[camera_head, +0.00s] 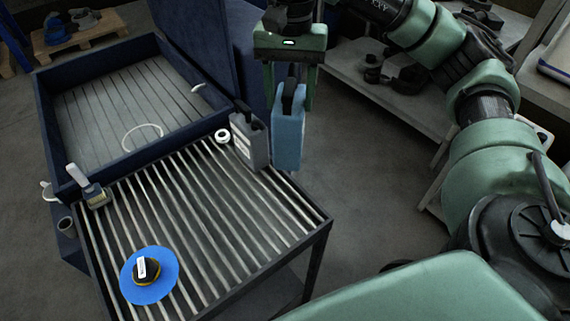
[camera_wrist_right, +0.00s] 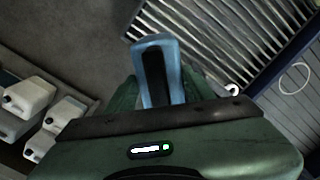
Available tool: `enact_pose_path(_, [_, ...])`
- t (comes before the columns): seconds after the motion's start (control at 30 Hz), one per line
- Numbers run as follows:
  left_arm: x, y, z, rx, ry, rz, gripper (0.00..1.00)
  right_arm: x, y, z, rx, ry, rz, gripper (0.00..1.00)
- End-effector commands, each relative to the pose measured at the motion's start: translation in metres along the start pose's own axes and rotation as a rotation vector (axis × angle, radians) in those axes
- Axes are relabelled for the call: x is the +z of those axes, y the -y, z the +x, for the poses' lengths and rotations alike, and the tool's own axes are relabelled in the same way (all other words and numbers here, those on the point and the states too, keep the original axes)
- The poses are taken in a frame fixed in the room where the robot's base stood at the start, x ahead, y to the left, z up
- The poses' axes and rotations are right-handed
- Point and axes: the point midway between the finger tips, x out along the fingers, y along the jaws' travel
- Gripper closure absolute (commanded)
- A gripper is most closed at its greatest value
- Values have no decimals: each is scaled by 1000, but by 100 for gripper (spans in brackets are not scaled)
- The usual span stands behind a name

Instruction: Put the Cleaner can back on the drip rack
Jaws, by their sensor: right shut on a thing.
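A light blue can (camera_head: 288,142) with a dark handle hangs upright in my right gripper (camera_head: 290,104), whose fingers close around its handle. I cannot read a label naming it as the Cleaner. The wrist view also shows the can (camera_wrist_right: 150,42) between the fingers (camera_wrist_right: 161,90). The drip rack (camera_head: 240,220), a table of parallel metal bars, stands left of and below the can. In the head view the can overlaps the rack's right edge; its height above the rack is unclear. My left gripper is not in view.
A grey can (camera_head: 246,142) stands at the rack's back right, close beside the blue can in the picture. A white ring (camera_head: 222,136), a brush (camera_head: 90,186) and a blue disc (camera_head: 134,289) lie on the rack. A blue wash basin (camera_head: 160,161) adjoins it. The rack's middle is clear.

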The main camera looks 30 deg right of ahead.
Motion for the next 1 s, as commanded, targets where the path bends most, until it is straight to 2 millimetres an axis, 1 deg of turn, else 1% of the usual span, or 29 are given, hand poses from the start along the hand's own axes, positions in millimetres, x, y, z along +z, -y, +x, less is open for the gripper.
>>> enact_pose_path(0.03, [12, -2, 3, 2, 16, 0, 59, 0, 0, 14, 1, 5, -2, 100])
enact_pose_path(0.1, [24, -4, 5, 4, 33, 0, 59, 0, 0, 29, 1, 4, -1, 100])
enact_pose_path(0.23, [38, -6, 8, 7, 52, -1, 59, -1, 0, 55, 0, 4, -1, 100])
enact_pose_path(0.37, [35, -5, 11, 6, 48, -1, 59, -2, 0, 81, -1, 4, -1, 100])
enact_pose_path(0.4, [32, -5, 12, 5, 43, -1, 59, -2, 0, 89, 0, 4, -1, 100])
enact_pose_path(0.47, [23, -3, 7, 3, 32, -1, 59, -3, 0, 97, 1, 3, 1, 100])
enact_pose_path(0.5, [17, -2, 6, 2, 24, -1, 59, -3, 0, 105, 1, 2, 1, 100])
enact_pose_path(0.63, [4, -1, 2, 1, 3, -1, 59, -4, 0, 121, 0, 0, 1, 100])
enact_pose_path(0.87, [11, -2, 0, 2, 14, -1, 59, -4, 0, 134, -2, -1, 0, 100])
enact_pose_path(1.0, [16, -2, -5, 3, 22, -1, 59, -5, 0, 150, 0, 1, 1, 100])
